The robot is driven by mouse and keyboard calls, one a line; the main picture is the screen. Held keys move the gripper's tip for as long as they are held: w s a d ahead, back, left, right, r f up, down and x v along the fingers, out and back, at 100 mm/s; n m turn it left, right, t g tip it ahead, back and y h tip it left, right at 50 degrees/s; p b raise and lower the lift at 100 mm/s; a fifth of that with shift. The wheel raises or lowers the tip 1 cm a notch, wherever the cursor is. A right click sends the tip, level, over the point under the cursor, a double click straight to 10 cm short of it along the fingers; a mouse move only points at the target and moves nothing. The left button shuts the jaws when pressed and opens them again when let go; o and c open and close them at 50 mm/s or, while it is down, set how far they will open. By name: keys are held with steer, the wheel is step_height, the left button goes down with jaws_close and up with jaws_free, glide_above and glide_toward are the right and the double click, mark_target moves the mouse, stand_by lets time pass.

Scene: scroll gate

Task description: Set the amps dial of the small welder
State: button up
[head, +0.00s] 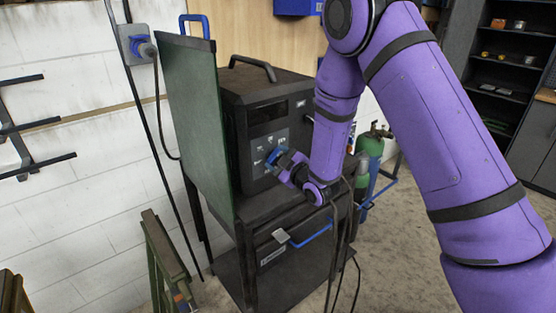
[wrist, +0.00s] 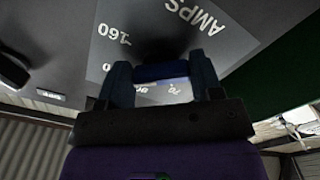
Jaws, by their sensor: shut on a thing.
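The small welder (head: 262,92) is a dark box with a top handle, standing on a black cart. Its grey front panel shows in the wrist view (wrist: 240,42), tilted, with the word AMPS, a 160 mark and smaller numbers around the dial. My gripper (head: 273,158) is at the lower part of this panel. In the wrist view my gripper (wrist: 161,76) has its two fingers closed on the amps dial (wrist: 162,72). Only a blue strip of the dial shows between the fingers. Its pointer and exact setting cannot be read.
A green sheet (head: 196,125) stands close along the cart's left side. The black cart (head: 290,262) has a blue handle below my gripper. Gas cylinders (head: 368,150) stand behind at right. A green stand (head: 166,250) is at front left. Floor at right is partly clear.

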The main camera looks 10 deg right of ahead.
steer(key=shift+f, duration=0.1)
steer(key=o, duration=0.9)
steer(key=v, duration=1)
steer(key=shift+s+d, duration=0.2)
steer(key=shift+s, duration=0.15)
